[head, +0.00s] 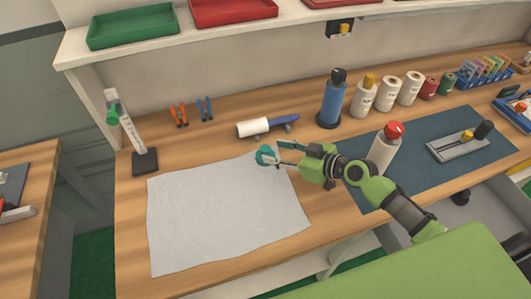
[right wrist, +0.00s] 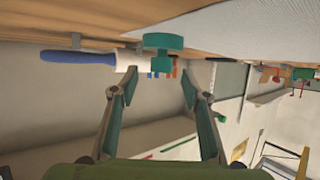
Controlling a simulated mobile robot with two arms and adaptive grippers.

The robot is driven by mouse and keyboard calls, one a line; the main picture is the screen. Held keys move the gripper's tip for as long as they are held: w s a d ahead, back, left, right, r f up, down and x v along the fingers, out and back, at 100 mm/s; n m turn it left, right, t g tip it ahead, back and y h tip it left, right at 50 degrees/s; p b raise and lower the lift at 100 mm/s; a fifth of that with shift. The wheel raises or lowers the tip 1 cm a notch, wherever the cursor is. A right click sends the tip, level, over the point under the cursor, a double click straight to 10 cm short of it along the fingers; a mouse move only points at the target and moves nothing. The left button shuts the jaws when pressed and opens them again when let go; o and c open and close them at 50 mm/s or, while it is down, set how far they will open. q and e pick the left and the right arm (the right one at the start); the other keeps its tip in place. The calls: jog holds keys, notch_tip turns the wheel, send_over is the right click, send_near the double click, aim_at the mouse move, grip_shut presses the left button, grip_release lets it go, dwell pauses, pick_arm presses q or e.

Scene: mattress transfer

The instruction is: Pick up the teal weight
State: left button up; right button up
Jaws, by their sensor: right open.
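The teal weight (head: 264,156) is a small round piece with a knob, at the upper right edge of the pale sheet (head: 215,215) on the wooden bench. My right gripper (head: 277,154) reaches in from the right with its fingers spread around or just beside the weight. In the right wrist view the teal weight (right wrist: 163,41) shows just beyond the open fingertips (right wrist: 159,76), roughly centred between them. Nothing is held. Whether the fingers touch the weight cannot be told. My left gripper is not in view.
A blue-handled roller (head: 268,125) lies behind the weight. A blue bottle (head: 331,100) and a red-capped white bottle (head: 384,150) stand to the right, with several spools behind. A lamp-like stand (head: 144,160) is at the left. The sheet's middle is clear.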

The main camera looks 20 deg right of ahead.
aim_at(265, 147)
jog(key=p+x, duration=0.1)
jog(key=x, duration=0.3)
jog(key=shift+w+a+r+p, duration=0.1)
jog(key=shift+w+a+p, duration=0.15)
jog(key=shift+p, duration=0.1)
jog(key=shift+a, duration=0.1)
jog(key=shift+c, duration=1.2)
grip_shut()
